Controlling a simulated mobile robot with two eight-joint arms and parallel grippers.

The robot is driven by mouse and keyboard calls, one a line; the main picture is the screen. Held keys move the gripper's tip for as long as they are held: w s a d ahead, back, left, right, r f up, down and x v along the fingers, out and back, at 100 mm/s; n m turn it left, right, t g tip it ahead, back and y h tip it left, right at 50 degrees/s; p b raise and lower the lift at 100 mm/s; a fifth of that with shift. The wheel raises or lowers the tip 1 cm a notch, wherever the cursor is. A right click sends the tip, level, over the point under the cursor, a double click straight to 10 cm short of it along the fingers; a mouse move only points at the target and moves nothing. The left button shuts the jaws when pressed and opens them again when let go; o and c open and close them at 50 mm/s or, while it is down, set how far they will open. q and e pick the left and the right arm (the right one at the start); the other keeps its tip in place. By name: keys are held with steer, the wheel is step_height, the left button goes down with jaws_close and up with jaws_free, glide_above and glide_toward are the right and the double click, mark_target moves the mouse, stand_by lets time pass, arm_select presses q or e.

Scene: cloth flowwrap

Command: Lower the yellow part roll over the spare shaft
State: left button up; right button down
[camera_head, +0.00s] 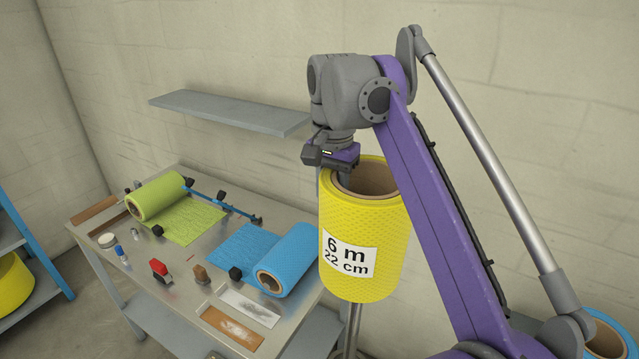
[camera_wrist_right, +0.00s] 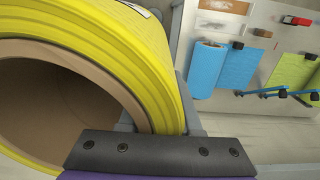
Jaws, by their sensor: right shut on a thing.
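The yellow part roll (camera_head: 362,230) hangs about upright in the head view, with a white label reading "6 m 22 cm" and a brown core. My right gripper (camera_head: 338,172) is above its near-left rim and shut on its wall. In the right wrist view the right gripper (camera_wrist_right: 160,122) has one finger on the core side and one outside the yellow layers (camera_wrist_right: 120,45). A vertical metal shaft (camera_head: 352,328) shows below the roll. Its top is hidden by the roll, so I cannot tell whether it enters the core. My left gripper is not in view.
A metal table (camera_head: 185,275) left of the yellow roll carries a green roll (camera_head: 156,196), a blue roll (camera_head: 288,262) and small tools. A wall shelf (camera_head: 230,110) is behind. Another blue roll (camera_head: 607,335) is at the lower right. A blue rack (camera_head: 30,250) is at left.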

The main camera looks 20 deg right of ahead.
steer(key=f, duration=0.2)
steer(key=f+b, duration=0.1)
steer(key=f, duration=0.1)
steer(key=f+b, duration=0.1)
steer(key=f, duration=0.1)
steer(key=shift+s+f, duration=0.2)
steer(key=shift+s, duration=0.15)
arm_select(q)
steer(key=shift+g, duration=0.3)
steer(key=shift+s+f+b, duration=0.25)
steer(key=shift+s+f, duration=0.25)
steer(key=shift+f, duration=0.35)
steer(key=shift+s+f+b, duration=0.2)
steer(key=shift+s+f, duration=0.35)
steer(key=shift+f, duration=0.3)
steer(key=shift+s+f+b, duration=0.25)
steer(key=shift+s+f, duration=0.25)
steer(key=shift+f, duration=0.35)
arm_select(e)
steer(key=shift+f, duration=1.3)
steer(key=shift+f+b, duration=0.65)
steer(key=shift+f, duration=0.7)
arm_select(q)
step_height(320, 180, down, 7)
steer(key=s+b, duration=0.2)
steer(key=b, duration=0.2)
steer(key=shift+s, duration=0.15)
arm_select(e)
step_height(320, 180, down, 9)
